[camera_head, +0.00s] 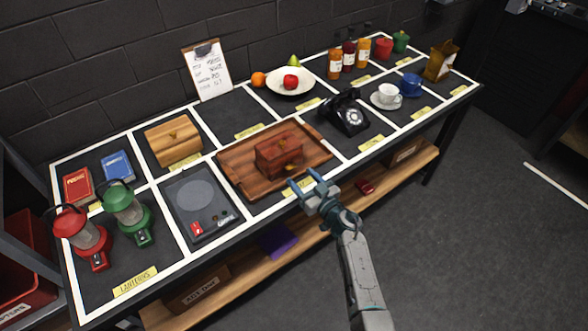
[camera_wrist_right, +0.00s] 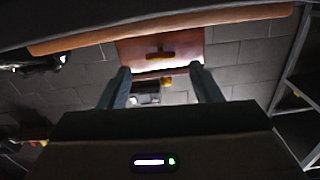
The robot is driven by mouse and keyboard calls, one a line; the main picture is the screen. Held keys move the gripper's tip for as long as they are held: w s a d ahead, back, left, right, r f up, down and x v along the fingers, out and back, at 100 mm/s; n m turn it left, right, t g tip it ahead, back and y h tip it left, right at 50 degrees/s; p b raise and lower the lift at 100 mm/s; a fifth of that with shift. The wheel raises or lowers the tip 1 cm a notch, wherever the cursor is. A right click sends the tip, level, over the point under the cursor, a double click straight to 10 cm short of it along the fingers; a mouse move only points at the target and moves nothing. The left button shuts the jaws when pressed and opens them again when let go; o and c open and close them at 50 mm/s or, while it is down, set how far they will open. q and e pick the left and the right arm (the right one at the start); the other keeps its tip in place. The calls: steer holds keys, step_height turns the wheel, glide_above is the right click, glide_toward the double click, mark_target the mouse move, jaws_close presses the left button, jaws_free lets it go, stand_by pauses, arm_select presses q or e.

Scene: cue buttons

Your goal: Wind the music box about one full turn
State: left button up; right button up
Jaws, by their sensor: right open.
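The music box (camera_head: 279,151) is a small reddish-brown wooden box on a wooden tray (camera_head: 238,170) near the middle of the table. A small orange-yellow piece (camera_head: 293,168), perhaps its winding key, shows low on its front side. In the right wrist view the box (camera_wrist_right: 190,44) is straight ahead between the fingers, with a dark and yellowish piece (camera_wrist_right: 160,56) on it. My right gripper (camera_head: 304,181) is open and empty, just in front of the box at the table's front edge; it also shows in the right wrist view (camera_wrist_right: 160,78). My left gripper is not in view.
A black telephone (camera_head: 345,112) stands right of the tray. A turntable or scale-like device (camera_head: 197,205) lies to its left, then green (camera_head: 128,213) and red (camera_head: 83,238) lanterns. A wooden bread box (camera_head: 172,140) and fruit plate (camera_head: 290,81) are behind. A lower shelf (camera_head: 240,278) runs below.

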mark_target(292, 168)
steer(key=x, duration=0.4)
steer(key=shift+a, duration=0.1)
steer(key=shift+w+a, duration=0.15)
steer(key=shift+w, duration=0.25)
steer(key=c, duration=1)
steer(key=shift+r, duration=0.1)
steer(key=m+p, duration=0.4)
steer(key=p, duration=0.2)
steer(key=shift+r, duration=0.15)
steer(key=shift+m+p, duration=0.45)
steer(key=shift+m, duration=0.25)
steer(key=shift+f, duration=0.3)
